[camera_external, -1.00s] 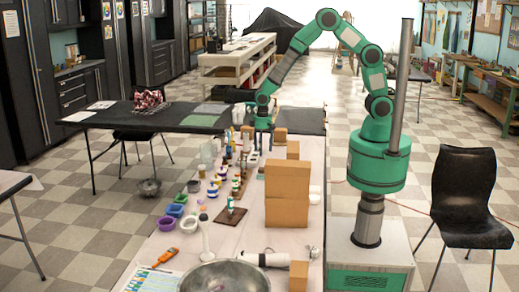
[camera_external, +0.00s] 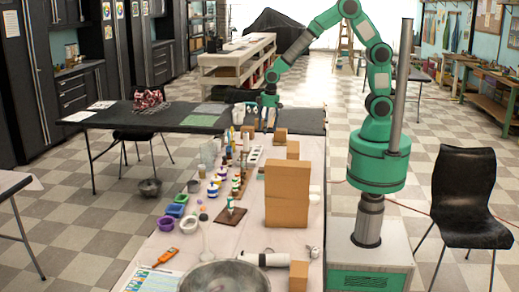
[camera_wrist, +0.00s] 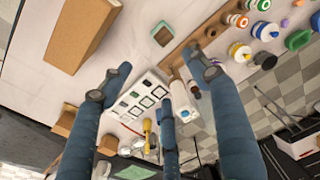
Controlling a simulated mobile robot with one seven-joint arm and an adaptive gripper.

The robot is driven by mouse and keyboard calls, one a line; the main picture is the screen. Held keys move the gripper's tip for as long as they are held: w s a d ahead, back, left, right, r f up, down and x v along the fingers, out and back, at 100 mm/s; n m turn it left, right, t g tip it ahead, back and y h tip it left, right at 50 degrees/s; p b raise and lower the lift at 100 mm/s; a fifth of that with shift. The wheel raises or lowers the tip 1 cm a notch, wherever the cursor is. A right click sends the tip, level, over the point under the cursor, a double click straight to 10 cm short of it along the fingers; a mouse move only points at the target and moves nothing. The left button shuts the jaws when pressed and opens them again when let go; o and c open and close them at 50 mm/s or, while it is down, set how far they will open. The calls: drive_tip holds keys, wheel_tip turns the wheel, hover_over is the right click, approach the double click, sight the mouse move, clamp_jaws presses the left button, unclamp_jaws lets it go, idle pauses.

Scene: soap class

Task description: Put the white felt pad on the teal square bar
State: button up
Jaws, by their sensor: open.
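I cannot tell which, if any, is the white felt pad. The tray also shows in the external view (camera_external: 254,153). My gripper (camera_wrist: 160,85) is open and empty, its fingers spread above the tray in the wrist view. In the external view my gripper (camera_external: 268,124) hangs over the table's far end.
Large cardboard boxes (camera_external: 287,195) stand right of the tray. A wooden rack of coloured jars (camera_wrist: 239,52) and a white bottle (camera_wrist: 179,97) are close to the tray. A metal bowl (camera_external: 225,275) sits at the near end.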

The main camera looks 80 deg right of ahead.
drive_tip(key=s+d+r+t, duration=0.15)
drive_tip(key=s+r, duration=0.35)
drive_tip(key=r, duration=0.7)
drive_tip(key=s+d+r+t, duration=0.1)
drive_tip(key=s+r, duration=0.4)
drive_tip(key=s, duration=0.3)
drive_tip(key=s+d+r+t, duration=0.1)
drive_tip(key=s+d+r, duration=0.1)
drive_tip(key=s+r, duration=0.3)
drive_tip(key=s+d+r+t, duration=0.1)
drive_tip(key=s+r, duration=0.4)
drive_tip(key=s, duration=0.6)
drive_tip(key=shift+d+r, duration=0.25)
drive_tip(key=shift+d, duration=0.1)
drive_tip(key=shift+f, duration=0.15)
